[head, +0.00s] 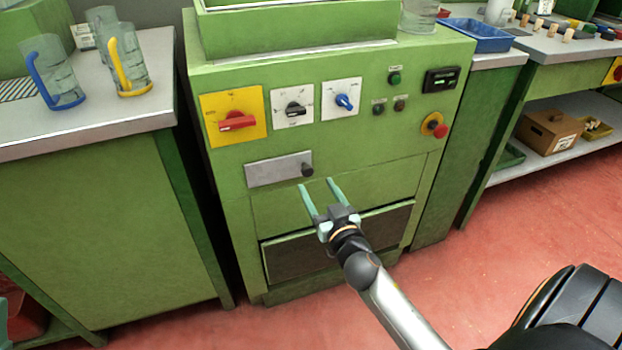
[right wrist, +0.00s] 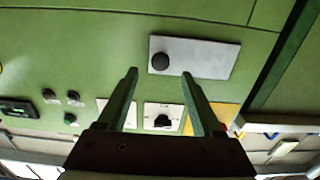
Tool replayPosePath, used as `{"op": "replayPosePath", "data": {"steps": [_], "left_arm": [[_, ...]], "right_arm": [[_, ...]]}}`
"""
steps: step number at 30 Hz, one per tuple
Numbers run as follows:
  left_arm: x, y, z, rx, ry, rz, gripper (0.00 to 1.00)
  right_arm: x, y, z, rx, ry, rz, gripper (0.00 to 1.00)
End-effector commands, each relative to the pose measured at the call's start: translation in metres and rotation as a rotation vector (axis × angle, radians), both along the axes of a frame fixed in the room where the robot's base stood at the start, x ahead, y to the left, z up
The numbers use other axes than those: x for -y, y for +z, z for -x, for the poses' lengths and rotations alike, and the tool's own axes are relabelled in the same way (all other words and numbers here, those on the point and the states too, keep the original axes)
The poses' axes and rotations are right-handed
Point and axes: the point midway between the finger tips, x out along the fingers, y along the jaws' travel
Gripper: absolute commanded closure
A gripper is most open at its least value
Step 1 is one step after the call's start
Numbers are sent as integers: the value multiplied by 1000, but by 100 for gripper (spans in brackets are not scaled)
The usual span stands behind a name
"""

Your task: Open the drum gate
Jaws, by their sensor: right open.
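The drum gate appears to be the grey metal plate (head: 272,171) with a dark round knob (head: 307,170) at its right end, on the front of the green machine (head: 225,180). The plate looks closed, flat against the panel. My right gripper (head: 318,187) is open and empty, its fingertips just below the knob in the head view. In the right wrist view the plate (right wrist: 210,60) and knob (right wrist: 161,61) lie beyond the fingertips (right wrist: 159,74), with the knob between the two fingers' lines. I cannot tell the exact gap.
Above the plate are a red switch (head: 237,121) on yellow, a black switch (head: 295,109), a blue switch (head: 344,101) and a red emergency button (head: 435,125). A dark recess (head: 300,258) lies below.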

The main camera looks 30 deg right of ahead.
Motion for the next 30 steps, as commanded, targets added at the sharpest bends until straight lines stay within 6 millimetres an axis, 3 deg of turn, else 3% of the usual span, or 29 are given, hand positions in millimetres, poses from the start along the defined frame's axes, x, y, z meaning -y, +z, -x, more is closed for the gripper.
{"op": "replayPosePath", "data": {"steps": [3,9,21,30], "left_arm": [[0,-3,0,-3,-2,2,100],[0,-6,0,-5,-5,6,100],[1,-6,0,-7,-7,7,100],[1,-7,0,-8,-8,6,100]], "right_arm": [[4,0,-20,1,2,2,33],[9,0,-41,1,3,-1,33],[11,0,-47,-1,1,-1,33],[11,-1,-47,-1,1,-1,64]]}}
